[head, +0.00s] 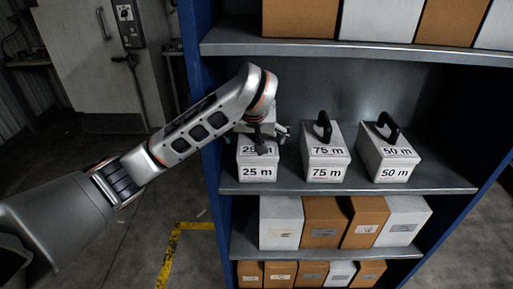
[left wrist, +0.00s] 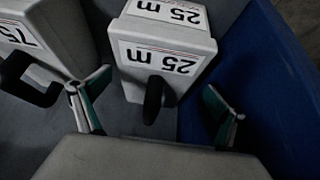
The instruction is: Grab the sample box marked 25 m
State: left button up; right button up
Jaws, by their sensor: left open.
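The white sample box marked 25 m (head: 257,173) stands at the left end of the middle shelf. In the left wrist view the same box (left wrist: 168,55) appears upside down, with its black handle (left wrist: 153,98) in the gap between my fingers. My left gripper (head: 260,136) is over this box and hides part of its top and upper label. In the left wrist view the left gripper (left wrist: 156,102) is open, its fingers spread wide on both sides of the handle. I cannot see any contact. My right gripper is not in view.
The 75 m box (head: 325,160) stands close to the right, with its handle up; the 50 m box (head: 387,160) is beyond it. The shelf above (head: 350,50) and the blue side panel (head: 203,90) bound the space. Boxes fill the lower shelves.

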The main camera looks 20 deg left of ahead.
pick_arm(q)
jog(key=x, duration=0.5)
jog(key=shift+w+d+f, duration=0.1)
jog(key=shift+d+f, duration=0.15)
jog(key=shift+d, duration=0.05)
jog(key=shift+w+a+f, duration=0.15)
jog(key=shift+w+f, duration=0.15)
jog(key=shift+f, duration=0.1)
jog(key=c, duration=1.7)
jog(key=shift+r, duration=0.15)
jog(key=c, duration=0.3)
